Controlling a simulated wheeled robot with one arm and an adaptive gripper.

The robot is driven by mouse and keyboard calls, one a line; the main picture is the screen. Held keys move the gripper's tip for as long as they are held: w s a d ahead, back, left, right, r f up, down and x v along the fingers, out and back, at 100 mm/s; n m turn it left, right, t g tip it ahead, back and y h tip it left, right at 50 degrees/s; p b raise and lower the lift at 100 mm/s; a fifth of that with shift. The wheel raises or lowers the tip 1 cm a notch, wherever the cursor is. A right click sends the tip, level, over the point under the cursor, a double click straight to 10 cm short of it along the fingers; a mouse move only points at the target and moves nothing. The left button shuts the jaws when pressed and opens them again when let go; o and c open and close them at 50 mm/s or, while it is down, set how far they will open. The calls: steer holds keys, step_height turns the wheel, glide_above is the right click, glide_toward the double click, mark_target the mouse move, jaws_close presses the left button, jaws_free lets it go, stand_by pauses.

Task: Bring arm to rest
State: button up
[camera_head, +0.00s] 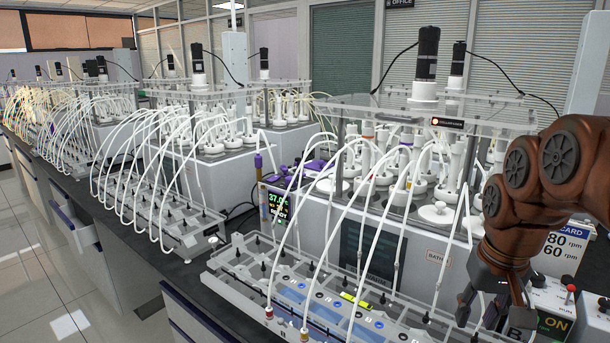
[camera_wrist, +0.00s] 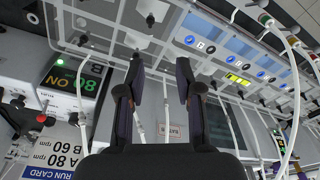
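My copper-brown arm (camera_head: 545,185) reaches in from the right edge and bends down at the wrist. My gripper (camera_head: 492,308) hangs at the lower right, beside the control panel at the right end of the bench. In the wrist view my gripper (camera_wrist: 158,72) shows two dark fingers standing apart with nothing between them. Beyond the fingers lies the front of the reactor equipment. I cannot tell the exact gap between the fingertips and the equipment.
A clear tube rack (camera_head: 330,300) with white hoses stands left of my gripper. The reactor bath (camera_head: 370,250) is behind it. An ON panel (camera_head: 553,322) with a red-tipped switch and a run card (camera_head: 565,245) are close at right. Free floor (camera_head: 60,290) lies at left.

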steer(key=s+a+f+n+g+p, duration=0.1)
steer(key=s+a+f, duration=0.3)
steer(key=s, duration=0.6)
steer(key=s+a+f+n+g+p, duration=0.1)
steer(key=s+a+f+g, duration=0.1)
steer(key=s+a+f, duration=0.3)
steer(key=s+f, duration=0.2)
steer(key=s, duration=0.2)
steer(key=shift+s+a, duration=0.25)
steer(key=shift+s, duration=0.1)
steer(key=shift+d, duration=0.1)
stand_by(0.5)
